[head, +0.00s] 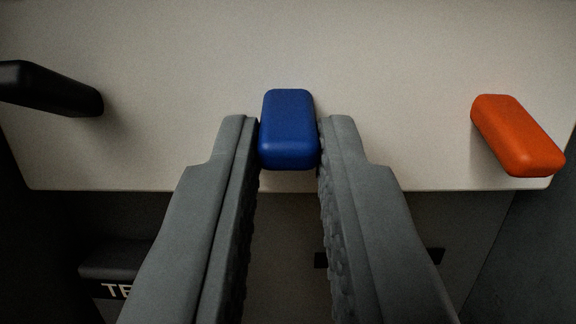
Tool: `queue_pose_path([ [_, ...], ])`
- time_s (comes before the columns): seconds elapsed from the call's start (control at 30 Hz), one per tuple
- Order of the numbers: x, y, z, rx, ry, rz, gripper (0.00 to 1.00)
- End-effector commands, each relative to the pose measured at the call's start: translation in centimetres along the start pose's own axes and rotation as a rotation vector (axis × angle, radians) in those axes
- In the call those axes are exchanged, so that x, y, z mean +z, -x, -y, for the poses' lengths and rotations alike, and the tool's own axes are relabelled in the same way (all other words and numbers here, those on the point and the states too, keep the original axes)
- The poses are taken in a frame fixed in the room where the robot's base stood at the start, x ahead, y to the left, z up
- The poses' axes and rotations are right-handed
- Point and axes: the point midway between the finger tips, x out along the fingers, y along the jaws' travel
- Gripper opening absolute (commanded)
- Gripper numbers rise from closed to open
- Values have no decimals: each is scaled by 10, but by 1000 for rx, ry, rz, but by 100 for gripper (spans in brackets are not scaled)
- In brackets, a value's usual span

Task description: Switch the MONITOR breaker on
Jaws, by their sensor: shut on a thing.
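A blue lever handle (288,130) sticks out from a pale panel (200,60) in the middle of the head view. My gripper (288,140) is shut on the blue lever, with one grey finger on each side of it. The fingertips sit near the lower edge of the pale panel. I see no label that reads MONITOR, so I cannot tell which breaker the blue lever belongs to.
A black lever (50,88) sticks out at the left and an orange lever (517,135) at the right, both clear of my fingers. Below the panel is a dark recess with a partly hidden label (116,291) reading "TE".

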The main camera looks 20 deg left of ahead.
Motion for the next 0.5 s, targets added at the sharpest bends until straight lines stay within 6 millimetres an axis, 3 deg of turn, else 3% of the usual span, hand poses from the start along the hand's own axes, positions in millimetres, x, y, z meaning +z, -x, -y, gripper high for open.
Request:
queue_pose_path([
  [0.5,-12,0,-1,1,0,231,0],
])
